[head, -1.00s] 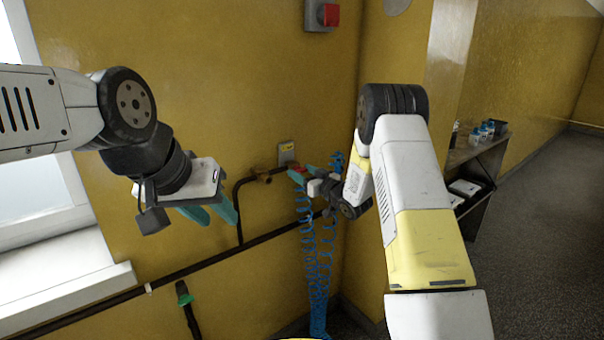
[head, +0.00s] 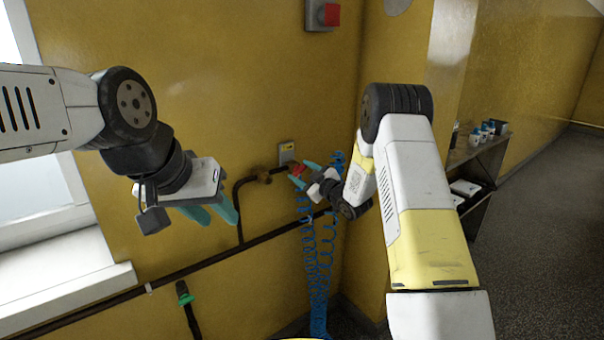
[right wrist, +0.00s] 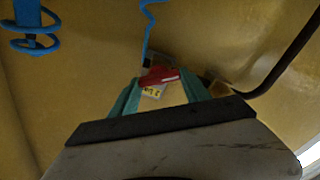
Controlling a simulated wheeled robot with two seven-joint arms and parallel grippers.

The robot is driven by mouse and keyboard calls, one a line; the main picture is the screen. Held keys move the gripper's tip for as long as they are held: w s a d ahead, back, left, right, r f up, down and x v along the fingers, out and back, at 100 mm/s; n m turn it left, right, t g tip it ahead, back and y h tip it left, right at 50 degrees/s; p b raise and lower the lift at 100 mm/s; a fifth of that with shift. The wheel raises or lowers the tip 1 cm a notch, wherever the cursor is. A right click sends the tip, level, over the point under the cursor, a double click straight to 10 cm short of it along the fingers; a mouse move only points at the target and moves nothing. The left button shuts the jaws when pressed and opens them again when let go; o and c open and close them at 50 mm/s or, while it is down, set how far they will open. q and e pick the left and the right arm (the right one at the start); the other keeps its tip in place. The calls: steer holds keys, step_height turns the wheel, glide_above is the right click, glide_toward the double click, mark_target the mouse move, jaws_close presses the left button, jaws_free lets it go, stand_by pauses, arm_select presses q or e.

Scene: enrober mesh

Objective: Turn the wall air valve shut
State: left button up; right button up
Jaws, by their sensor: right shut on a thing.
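The wall air valve's red handle (head: 297,170) is on the dark pipe, below a small grey plate with a yellow label. My right gripper (head: 299,173) is shut on the red handle. In the right wrist view the red handle (right wrist: 158,77) lies between the teal fingertips, which partly hide the valve body. My left gripper (head: 222,216) hangs in front of the wall at left, its two teal fingers apart and empty, clear of the valve.
Blue coiled hoses (head: 317,260) hang below the valve. A dark pipe (head: 200,265) runs along the wall. A red button box (head: 322,14) is above. A green-collared fitting (head: 184,294) is at lower left. A shelf (head: 470,165) with small containers stands right.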

steer(key=n, duration=0.5)
steer(key=shift+a+f+n, duration=0.1)
steer(key=shift+f+n, duration=0.05)
steer(key=shift+n, duration=0.15)
steer(key=n, duration=0.5)
steer(key=shift+f+n, duration=0.1)
steer(key=shift+n, duration=0.2)
steer(key=o, duration=1.4)
steer(key=v, duration=0.8)
